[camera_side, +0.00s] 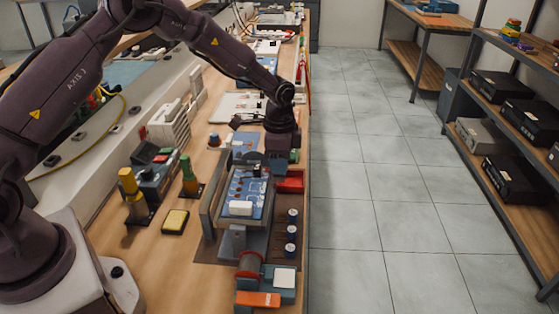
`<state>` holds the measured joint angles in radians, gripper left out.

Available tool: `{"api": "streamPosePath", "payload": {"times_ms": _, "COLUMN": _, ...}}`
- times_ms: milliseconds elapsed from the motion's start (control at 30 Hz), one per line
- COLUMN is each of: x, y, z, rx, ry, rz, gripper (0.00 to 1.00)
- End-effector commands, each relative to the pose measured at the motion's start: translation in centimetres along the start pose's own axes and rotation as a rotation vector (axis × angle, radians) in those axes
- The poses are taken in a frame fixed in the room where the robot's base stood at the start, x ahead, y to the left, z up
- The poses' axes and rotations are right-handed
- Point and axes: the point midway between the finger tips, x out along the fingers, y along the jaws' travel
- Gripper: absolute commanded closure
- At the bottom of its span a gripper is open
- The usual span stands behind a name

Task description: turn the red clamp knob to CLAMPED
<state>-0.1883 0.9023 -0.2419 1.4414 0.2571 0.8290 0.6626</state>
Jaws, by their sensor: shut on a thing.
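The red clamp knob (290,184) is at the right side of the grey-framed fixture (207,212), near the bench's right edge. My gripper (282,166) points down from above, with its fingers low at the knob's far side. It is shut on the red clamp knob, though the small, dark fingers hide the exact contact. A blue board (247,190) with a white block lies in the fixture. No CLAMPED marking is legible, so I cannot tell the knob's setting.
A yellow pad (175,221), a green-topped post (188,175) and a yellow-topped post (130,185) stand left. Floor lies beyond the bench's right edge.

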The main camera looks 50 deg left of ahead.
Motion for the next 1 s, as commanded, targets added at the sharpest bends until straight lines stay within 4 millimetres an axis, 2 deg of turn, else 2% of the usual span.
{"api": "streamPosePath", "payload": {"times_ms": 133, "x": -0.1, "y": 0.0, "z": -0.1, "rx": 0.001, "ry": 0.001, "rz": 0.000, "gripper": 0.98}}
{"api": "streamPosePath", "payload": {"times_ms": 167, "x": -0.1, "y": 0.0, "z": -0.1, "rx": 0.001, "ry": 0.001, "rz": 0.000, "gripper": 0.72}}
{"api": "streamPosePath", "payload": {"times_ms": 267, "x": -0.1, "y": 0.0, "z": -0.1, "rx": 0.001, "ry": 0.001, "rz": -0.001, "gripper": 0.49}}
{"api": "streamPosePath", "payload": {"times_ms": 533, "x": -0.1, "y": 0.0, "z": 0.0, "rx": -0.001, "ry": 0.001, "rz": -0.001, "gripper": 0.48}}
{"api": "streamPosePath", "payload": {"times_ms": 667, "x": -0.8, "y": -0.1, "z": -0.1, "rx": -0.001, "ry": 0.003, "rz": -0.003, "gripper": 0.48}}
{"api": "streamPosePath", "payload": {"times_ms": 767, "x": -2.4, "y": -0.1, "z": -0.1, "rx": -0.002, "ry": 0.003, "rz": -0.004, "gripper": 0.48}}
{"api": "streamPosePath", "payload": {"times_ms": 1000, "x": -7.8, "y": -0.1, "z": -0.1, "rx": -0.002, "ry": 0.004, "rz": -0.005, "gripper": 0.48}}
